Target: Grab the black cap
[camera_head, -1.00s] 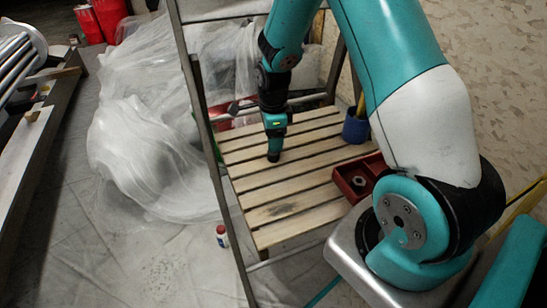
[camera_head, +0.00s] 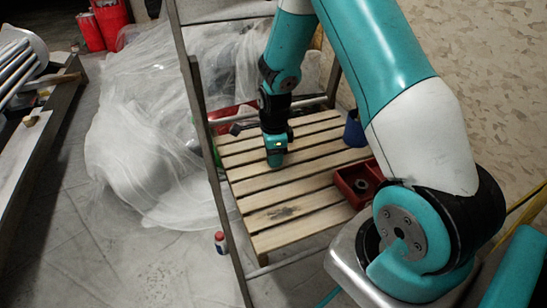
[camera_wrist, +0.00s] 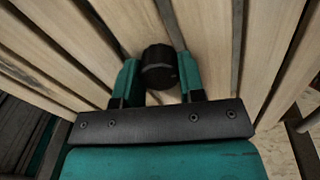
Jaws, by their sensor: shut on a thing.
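The black cap (camera_wrist: 159,68) shows in the wrist view between the two teal fingers of my gripper (camera_wrist: 158,78), over the wooden slats. My gripper is shut on it, with a finger at each side. In the head view my gripper (camera_head: 276,160) points down at the slatted wooden platform (camera_head: 290,205), near its left middle. The cap cannot be made out in the head view. Whether the cap touches the slats or is lifted off them I cannot tell.
A red divided box (camera_head: 357,183) and a blue cup (camera_head: 354,130) stand on the platform's right side. A metal frame post (camera_head: 215,170) runs along its left. A small white bottle (camera_head: 221,242) stands on the floor.

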